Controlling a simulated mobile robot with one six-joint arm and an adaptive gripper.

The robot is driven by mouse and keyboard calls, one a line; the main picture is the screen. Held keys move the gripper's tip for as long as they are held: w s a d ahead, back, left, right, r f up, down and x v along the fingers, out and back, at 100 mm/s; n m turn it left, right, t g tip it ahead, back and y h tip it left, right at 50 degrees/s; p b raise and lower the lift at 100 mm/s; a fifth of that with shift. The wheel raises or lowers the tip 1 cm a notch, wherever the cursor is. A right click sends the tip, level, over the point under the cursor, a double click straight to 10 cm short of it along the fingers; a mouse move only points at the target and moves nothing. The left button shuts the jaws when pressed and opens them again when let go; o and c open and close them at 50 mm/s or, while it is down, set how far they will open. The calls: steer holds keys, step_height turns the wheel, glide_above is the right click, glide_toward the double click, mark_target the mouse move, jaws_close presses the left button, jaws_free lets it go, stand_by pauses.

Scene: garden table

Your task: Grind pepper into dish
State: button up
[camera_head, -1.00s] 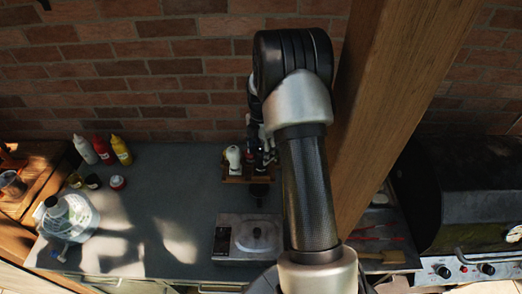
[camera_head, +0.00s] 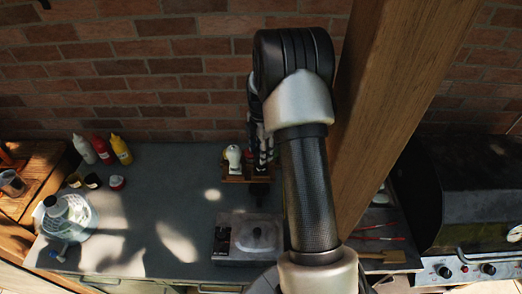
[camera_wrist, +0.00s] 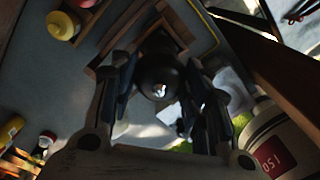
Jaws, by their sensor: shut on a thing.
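My gripper (camera_wrist: 160,95) is shut on a dark, round-topped pepper grinder (camera_wrist: 157,72) with a small shiny knob in the wrist view. The grinder sits between the two fingers, and its lower part is hidden. In the head view my gripper (camera_head: 262,155) is at the wooden rack (camera_head: 240,179), and the grinder cannot be made out clearly. A silver unit with a round dish or lid (camera_head: 255,237) on it stands at the front of the counter. I cannot tell whether this is the task's dish.
A white-topped container (camera_head: 233,157) stands in the rack. Several sauce bottles (camera_head: 102,149) and small jars (camera_head: 92,181) are at the back left. A wooden post (camera_head: 400,110) and black grill (camera_head: 470,195) bound the right. The middle-left counter is clear.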

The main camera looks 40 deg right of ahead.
steer(key=m+b, duration=0.1)
steer(key=m, duration=1.1)
steer(key=shift+b, duration=0.3)
steer(key=shift+m, duration=0.3)
stand_by(1.0)
steer(key=o, duration=1.1)
steer(key=shift+c, duration=0.2)
steer(key=shift+r, duration=0.15)
step_height(320, 180, up, 12)
